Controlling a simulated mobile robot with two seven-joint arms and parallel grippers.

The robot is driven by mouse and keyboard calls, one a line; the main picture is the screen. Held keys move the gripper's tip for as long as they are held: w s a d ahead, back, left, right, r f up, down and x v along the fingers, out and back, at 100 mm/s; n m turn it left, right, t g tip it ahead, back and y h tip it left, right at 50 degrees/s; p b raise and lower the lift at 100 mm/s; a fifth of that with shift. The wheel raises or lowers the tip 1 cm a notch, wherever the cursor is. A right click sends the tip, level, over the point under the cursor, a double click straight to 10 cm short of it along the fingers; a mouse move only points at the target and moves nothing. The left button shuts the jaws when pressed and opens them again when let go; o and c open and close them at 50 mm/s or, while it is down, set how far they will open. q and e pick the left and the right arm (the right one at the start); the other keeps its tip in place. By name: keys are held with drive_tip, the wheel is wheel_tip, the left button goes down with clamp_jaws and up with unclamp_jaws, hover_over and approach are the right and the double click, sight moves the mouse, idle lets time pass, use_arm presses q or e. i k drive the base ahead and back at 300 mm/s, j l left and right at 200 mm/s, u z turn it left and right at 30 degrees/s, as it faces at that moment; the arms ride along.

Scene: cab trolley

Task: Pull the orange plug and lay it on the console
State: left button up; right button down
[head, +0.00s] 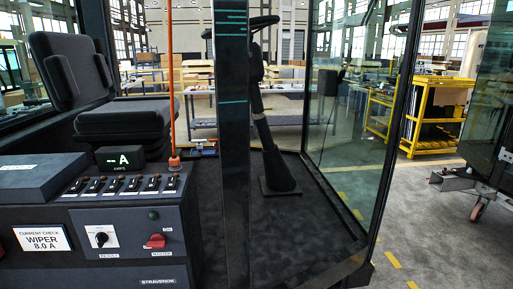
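The console (90,216) is a dark box at the lower left with a row of several black toggle switches, a red switch (155,241) and a round knob. An orange plug (174,162) stands upright at its far right corner, with a thin orange cable or rod rising from it out of the top of the picture. I cannot tell how the plug is seated. A small display (120,158) reading "A" stands behind the switches. A card (42,239) on the front reads "WIPER 8.0 A". Neither of my grippers is in view.
A dark flat-topped box (38,176) covers the console's left rear. A black seat (95,90) stands behind. A dark pillar (232,150) rises just right of the console. Beyond it are a steering column (272,150), glass panels and a yellow trolley (430,115).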

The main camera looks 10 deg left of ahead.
sight(174, 161)
drive_tip(key=i+l+u, duration=0.15)
drive_tip(key=l, duration=0.15)
drive_tip(key=i+l+u, duration=0.15)
drive_tip(key=l, duration=0.2)
drive_tip(key=i+l+u, duration=0.15)
drive_tip(key=l, duration=0.2)
drive_tip(key=i+l+u, duration=0.15)
drive_tip(key=l, duration=0.25)
drive_tip(key=k+j, duration=0.05)
